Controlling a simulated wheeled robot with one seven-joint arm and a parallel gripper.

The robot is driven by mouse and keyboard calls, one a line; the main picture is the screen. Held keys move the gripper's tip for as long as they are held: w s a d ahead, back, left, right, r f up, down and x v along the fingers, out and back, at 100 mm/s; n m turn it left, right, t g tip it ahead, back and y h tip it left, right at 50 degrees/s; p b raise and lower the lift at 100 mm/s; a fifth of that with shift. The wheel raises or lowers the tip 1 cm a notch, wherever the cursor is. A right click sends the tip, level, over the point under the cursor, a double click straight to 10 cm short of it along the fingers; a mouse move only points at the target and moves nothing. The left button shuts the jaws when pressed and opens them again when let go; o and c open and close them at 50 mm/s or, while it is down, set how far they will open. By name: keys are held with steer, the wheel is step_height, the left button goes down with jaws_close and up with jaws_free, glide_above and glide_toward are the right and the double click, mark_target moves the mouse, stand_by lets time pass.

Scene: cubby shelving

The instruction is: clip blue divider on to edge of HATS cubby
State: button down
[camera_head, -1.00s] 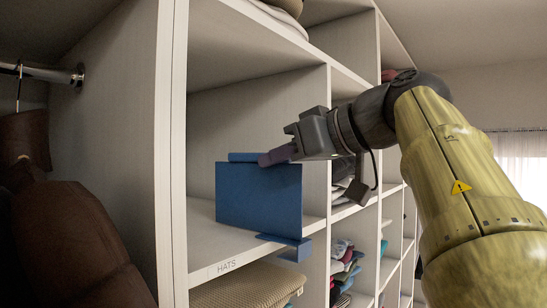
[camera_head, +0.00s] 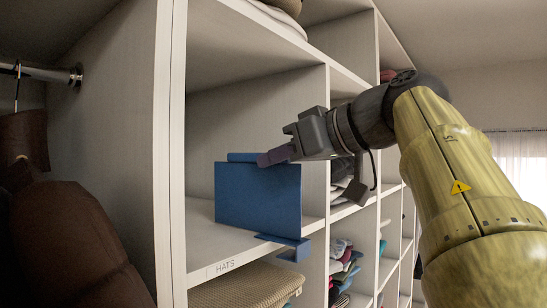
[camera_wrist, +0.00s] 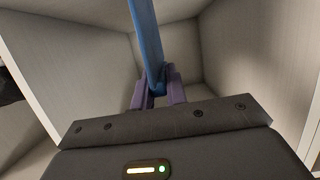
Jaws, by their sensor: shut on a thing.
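The blue divider (camera_head: 258,197) stands upright at the opening of the HATS cubby, whose label (camera_head: 221,267) is on the shelf's front edge. The divider's bottom clip (camera_head: 285,247) is at that front edge and sticks out past it; I cannot tell whether it grips the board. My gripper (camera_head: 272,157) is shut on the divider's top edge. In the wrist view, the divider (camera_wrist: 148,45) is between the purple fingers (camera_wrist: 160,88). The cubby around it is otherwise empty where I can see.
A tan woven item (camera_head: 245,288) lies in the cubby below. Folded clothes (camera_head: 345,268) fill cubbies to the right. A brown garment (camera_head: 65,240) hangs at the left beside the upright panel (camera_head: 172,150).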

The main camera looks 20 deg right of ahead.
steer(key=shift+w+a, duration=0.7)
steer(key=shift+w, duration=0.25)
steer(key=shift+w+a, duration=0.65)
steer(key=shift+w, duration=0.3)
stand_by(0.4)
steer(key=c, duration=1.3)
jaws_free()
steer(key=shift+s, duration=0.1)
steer(key=v, duration=1.7)
steer(key=shift+s+d, duration=0.1)
steer(key=shift+r, duration=0.1)
